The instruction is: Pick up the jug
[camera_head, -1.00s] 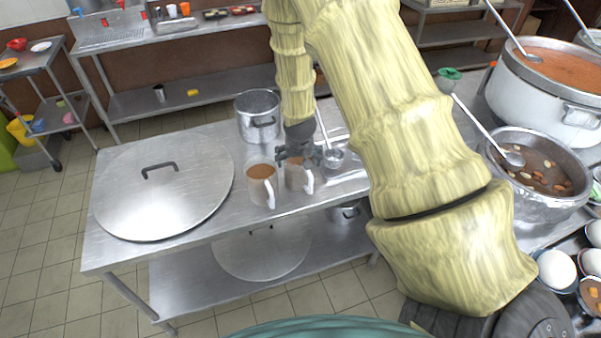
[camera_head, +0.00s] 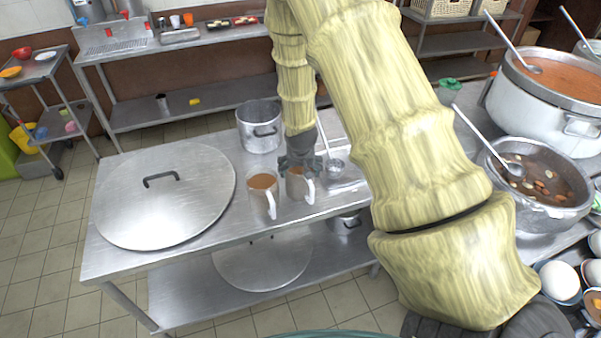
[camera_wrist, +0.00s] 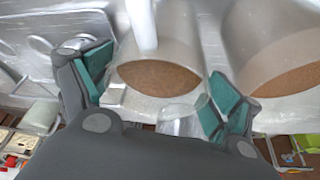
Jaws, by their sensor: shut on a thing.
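Two pale jugs with brown contents stand side by side near the front edge of the steel table. My gripper (camera_head: 299,170) is shut on the right-hand jug (camera_head: 296,188), coming down from above. In the wrist view the teal finger pads lie on both sides of this held jug (camera_wrist: 160,50), and its white handle rises at the top. I cannot tell whether its base touches the table. The other jug (camera_head: 262,197) is just left of it, its handle on its right; it also shows at the right in the wrist view (camera_wrist: 284,38).
The steel table (camera_head: 215,228) holds a large round lid (camera_head: 165,205) at left, an empty pot (camera_head: 258,128) behind the jugs and a ladle (camera_head: 334,168) close to the right of my gripper. Stockpots (camera_head: 540,110) stand at right. The table's front edge is near the jugs.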

